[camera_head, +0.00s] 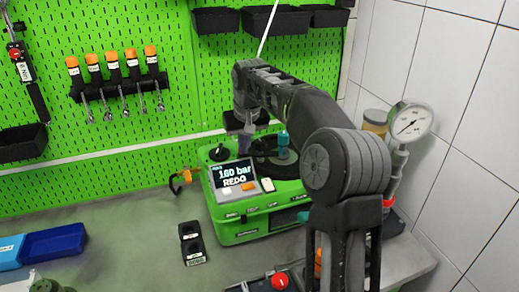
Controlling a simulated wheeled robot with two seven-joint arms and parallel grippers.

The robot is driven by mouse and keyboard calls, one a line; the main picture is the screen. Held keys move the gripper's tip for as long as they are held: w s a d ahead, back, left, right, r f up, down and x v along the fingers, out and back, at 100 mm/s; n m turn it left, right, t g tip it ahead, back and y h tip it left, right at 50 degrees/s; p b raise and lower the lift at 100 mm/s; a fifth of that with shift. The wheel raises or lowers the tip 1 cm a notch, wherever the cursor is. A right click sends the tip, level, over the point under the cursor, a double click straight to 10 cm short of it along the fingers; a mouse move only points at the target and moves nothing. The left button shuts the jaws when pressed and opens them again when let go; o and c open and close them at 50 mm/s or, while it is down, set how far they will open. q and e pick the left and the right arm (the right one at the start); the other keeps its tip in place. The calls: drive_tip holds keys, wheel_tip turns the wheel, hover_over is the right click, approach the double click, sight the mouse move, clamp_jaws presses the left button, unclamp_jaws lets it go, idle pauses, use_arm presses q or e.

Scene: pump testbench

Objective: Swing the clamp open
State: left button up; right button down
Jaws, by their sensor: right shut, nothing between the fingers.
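The green pump tester (262,225) stands on the bench with a lit display (233,174) reading "160 bar". A dark round fixture (273,157) with a teal upright part (283,142) sits on its top at the back right. I cannot clearly make out the clamp or tell its position; my right arm covers part of that area. My right gripper (245,142) points down over the back of the tester, left of the teal part. It is shut and empty; whether it touches anything is unclear. My left gripper is not in view.
An orange-and-black piece (184,178) sits at the tester's left side. A pressure gauge (409,122) stands at the right by the tiled wall. A small black holder (192,243) and blue trays (52,242) lie on the bench. The bench between them is clear.

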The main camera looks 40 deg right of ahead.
drive_tip(key=shift+w+a+f, duration=0.1)
drive_tip(key=shift+a+f, duration=0.1)
drive_tip(key=shift+f, duration=0.4)
drive_tip(key=shift+w+d, duration=0.1)
drive_tip(key=shift+w+d+r+p, duration=0.1)
drive_tip(key=shift+w+d+p, duration=0.15)
drive_tip(key=shift+w+p, duration=0.2)
drive_tip(key=shift+w+d, duration=0.4)
drive_tip(key=shift+w, duration=0.45)
drive_tip(key=shift+s+a, duration=0.1)
drive_tip(key=shift+s, duration=0.05)
